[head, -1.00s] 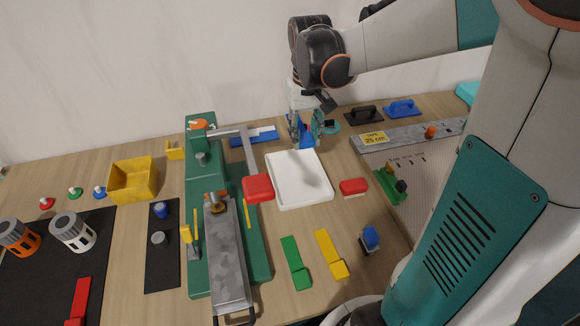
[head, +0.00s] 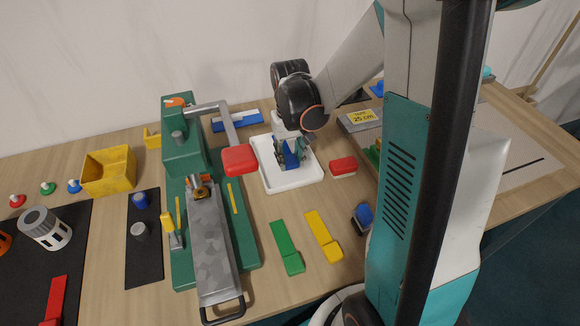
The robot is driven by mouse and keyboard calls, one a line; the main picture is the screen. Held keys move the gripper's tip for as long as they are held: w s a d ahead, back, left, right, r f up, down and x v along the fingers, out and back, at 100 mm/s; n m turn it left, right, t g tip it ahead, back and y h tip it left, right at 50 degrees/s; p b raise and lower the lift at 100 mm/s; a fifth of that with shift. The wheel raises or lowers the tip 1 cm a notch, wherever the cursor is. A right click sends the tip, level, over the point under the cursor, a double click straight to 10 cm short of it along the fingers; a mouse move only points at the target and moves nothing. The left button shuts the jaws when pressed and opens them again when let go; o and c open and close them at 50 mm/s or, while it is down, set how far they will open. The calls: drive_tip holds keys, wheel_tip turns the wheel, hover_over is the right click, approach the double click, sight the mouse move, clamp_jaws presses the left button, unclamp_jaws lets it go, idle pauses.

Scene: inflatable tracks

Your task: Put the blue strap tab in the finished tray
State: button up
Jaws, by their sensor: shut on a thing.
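The blue strap tab (head: 291,160) hangs in my gripper (head: 292,150), whose fingers are shut on it. The white tray (head: 270,182), which I take as the finished tray, lies directly below. The tab hangs over its interior, tilted downward. I cannot tell whether its lower end touches the tray floor. My fingers partly hide the tab. The rest of the tray looks empty.
A green press with a red-handled lever (head: 239,160) stands just left of the tray. A red block (head: 343,166) lies to its right. Green (head: 286,248) and yellow (head: 322,236) tabs lie in front. A blue-and-white item (head: 237,121) lies behind.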

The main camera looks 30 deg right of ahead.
drive_tip(key=shift+f+b, duration=0.6)
drive_tip(key=shift+f, duration=1.2)
drive_tip(key=shift+f, duration=0.15)
drive_tip(key=o, duration=1.2)
drive_tip(key=shift+c, duration=0.2)
wheel_tip(320, 180, up, 12)
drive_tip(key=p, duration=0.4)
